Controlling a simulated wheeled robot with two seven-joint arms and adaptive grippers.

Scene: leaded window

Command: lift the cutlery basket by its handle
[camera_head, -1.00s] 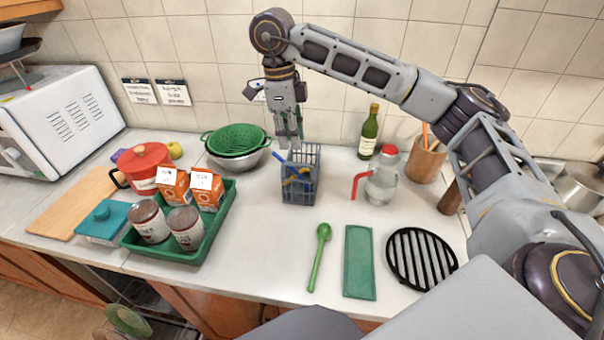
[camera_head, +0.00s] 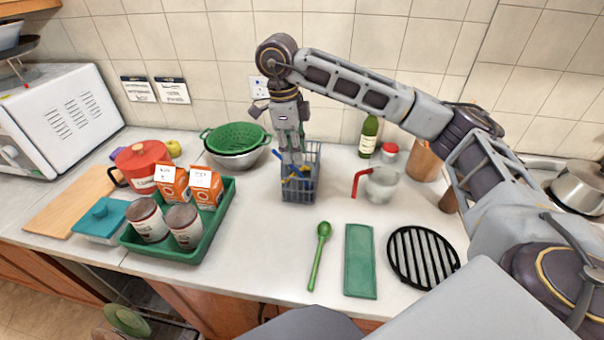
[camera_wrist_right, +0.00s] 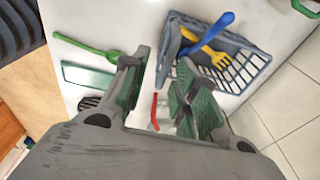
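The grey cutlery basket (camera_head: 302,190) stands upright on the counter near its middle, with blue and yellow cutlery in it. My right gripper (camera_head: 291,168) points down over the basket's left part, its fingertips at about rim height and overlapping it in the head view. In the right wrist view the basket (camera_wrist_right: 252,62) lies beyond the fingers of my right gripper (camera_wrist_right: 163,62). The fingers are apart. A grey bar (camera_wrist_right: 169,46), perhaps the handle, shows between the tips; I cannot tell whether they touch it. My left gripper is not in view.
A green colander (camera_head: 236,137) in a metal bowl stands left of the basket. A glass jug with red handle (camera_head: 380,186) and a bottle (camera_head: 369,136) stand right. A green spoon (camera_head: 319,255) lies in front. A green tray (camera_head: 215,222) holds cans and cartons.

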